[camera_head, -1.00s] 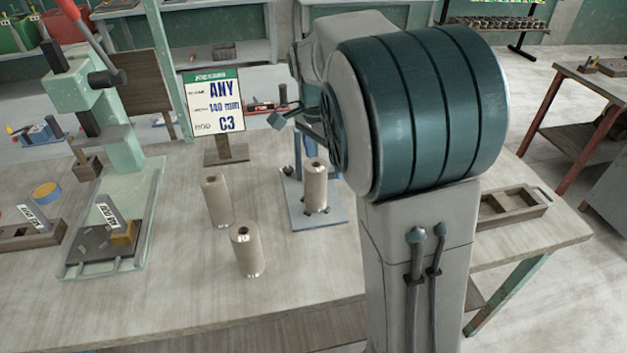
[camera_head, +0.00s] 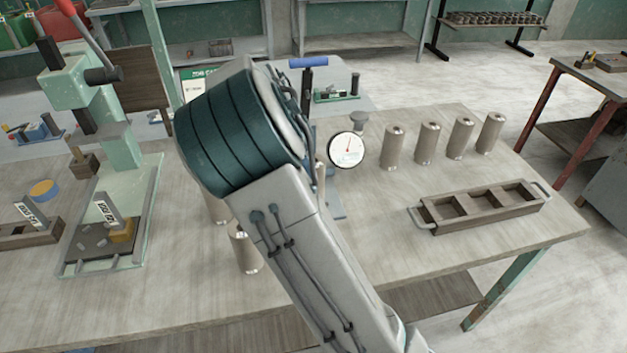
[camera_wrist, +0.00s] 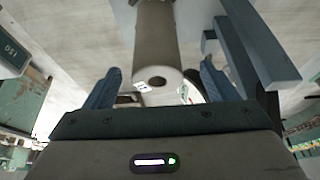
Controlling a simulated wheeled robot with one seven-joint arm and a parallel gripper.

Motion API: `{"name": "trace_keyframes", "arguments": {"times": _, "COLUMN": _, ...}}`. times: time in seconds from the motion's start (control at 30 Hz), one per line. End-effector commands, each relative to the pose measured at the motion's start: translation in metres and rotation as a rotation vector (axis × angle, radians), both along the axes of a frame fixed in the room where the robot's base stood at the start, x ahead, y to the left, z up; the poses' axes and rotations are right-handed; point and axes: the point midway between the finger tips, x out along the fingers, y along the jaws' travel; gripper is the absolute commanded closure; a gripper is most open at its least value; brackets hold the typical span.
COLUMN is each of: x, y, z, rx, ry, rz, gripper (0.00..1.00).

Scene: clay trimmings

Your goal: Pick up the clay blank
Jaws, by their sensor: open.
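A grey-beige cylinder, which looks like a clay blank (camera_wrist: 157,40), shows in the wrist view with its holed end towards me. My gripper (camera_wrist: 161,68) is open, with one blue finger on each side of the cylinder's near end and gaps showing. In the head view my arm hides the gripper. A similar cylinder on the blue-grey stand (camera_head: 336,205) is mostly hidden behind my arm. Two more blanks stand on the left, partly covered by my arm; the nearer one (camera_head: 247,254) shows its lower part. Several upright blanks (camera_head: 395,148) stand in a row at the right.
A round dial gauge (camera_head: 347,149) stands near the stand. A wooden tray (camera_head: 432,228) with compartments lies at the right. A green press (camera_head: 120,155) and a wooden block (camera_head: 28,238) are at the left. The bench front (camera_head: 150,310) is clear.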

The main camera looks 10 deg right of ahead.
Motion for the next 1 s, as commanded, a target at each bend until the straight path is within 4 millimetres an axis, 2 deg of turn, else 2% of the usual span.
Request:
{"name": "trace_keyframes", "arguments": {"times": 0.17, "x": -0.002, "y": -0.005, "z": -0.012, "rx": 0.000, "ry": 0.002, "rz": -0.002, "gripper": 0.21}}
{"name": "trace_keyframes", "arguments": {"times": 0.43, "x": -0.004, "y": -0.019, "z": -0.047, "rx": 0.000, "ry": 0.001, "rz": 0.000, "gripper": 0.21}}
{"name": "trace_keyframes", "arguments": {"times": 0.73, "x": -0.004, "y": -0.021, "z": -0.053, "rx": 0.001, "ry": -0.001, "rz": 0.001, "gripper": 0.21}}
{"name": "trace_keyframes", "arguments": {"times": 0.77, "x": -0.004, "y": -0.021, "z": -0.053, "rx": 0.001, "ry": -0.001, "rz": 0.001, "gripper": 0.23}}
{"name": "trace_keyframes", "arguments": {"times": 0.9, "x": -0.004, "y": -0.021, "z": -0.053, "rx": 0.001, "ry": -0.001, "rz": 0.001, "gripper": 0.62}}
{"name": "trace_keyframes", "arguments": {"times": 1.0, "x": -0.004, "y": -0.021, "z": -0.053, "rx": 0.001, "ry": -0.001, "rz": 0.001, "gripper": 0.88}}
